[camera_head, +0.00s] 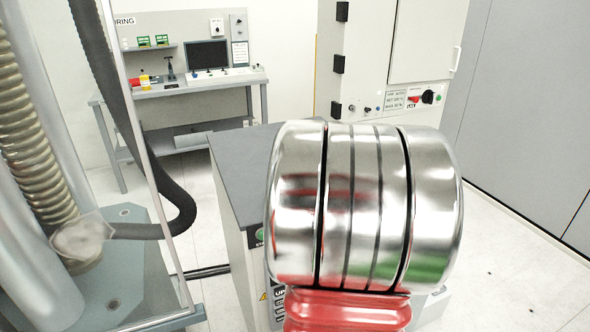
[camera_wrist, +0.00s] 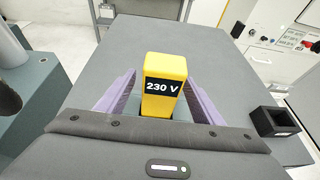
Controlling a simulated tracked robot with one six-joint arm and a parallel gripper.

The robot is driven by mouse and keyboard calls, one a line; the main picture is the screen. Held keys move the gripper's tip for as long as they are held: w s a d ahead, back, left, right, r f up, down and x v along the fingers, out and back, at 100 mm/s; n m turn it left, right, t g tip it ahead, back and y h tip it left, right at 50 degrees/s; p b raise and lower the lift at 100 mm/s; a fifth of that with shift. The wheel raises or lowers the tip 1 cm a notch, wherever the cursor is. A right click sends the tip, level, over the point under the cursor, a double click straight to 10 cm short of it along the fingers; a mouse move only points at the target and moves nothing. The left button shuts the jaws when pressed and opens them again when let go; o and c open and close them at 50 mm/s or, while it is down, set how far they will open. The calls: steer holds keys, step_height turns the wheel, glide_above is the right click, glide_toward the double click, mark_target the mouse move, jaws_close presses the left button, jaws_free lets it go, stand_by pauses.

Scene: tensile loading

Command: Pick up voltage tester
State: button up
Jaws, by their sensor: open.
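The voltage tester (camera_wrist: 163,69) is a yellow block with a black "230 V" label. In the wrist view it stands between the two purple fingers of my gripper (camera_wrist: 161,88). The fingers are open, one on each side of it, and a gap shows between each finger and the tester near the tips. The tester's lower part is hidden behind the gripper body. In the head view my own shiny arm link covers the area, so neither the tester nor my gripper shows there.
The grey tabletop (camera_wrist: 215,48) is clear beyond the tester. A black square holder (camera_wrist: 274,122) sits at its right edge. The tabletop (camera_head: 237,155) also shows in the head view, with a control cabinet (camera_head: 385,105) behind it and a workbench (camera_head: 178,90) at the back left.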

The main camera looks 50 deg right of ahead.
stand_by(0.3)
steer(key=c, duration=1.3)
steer(key=shift+r, duration=0.15)
steer(key=shift+r, duration=4.85)
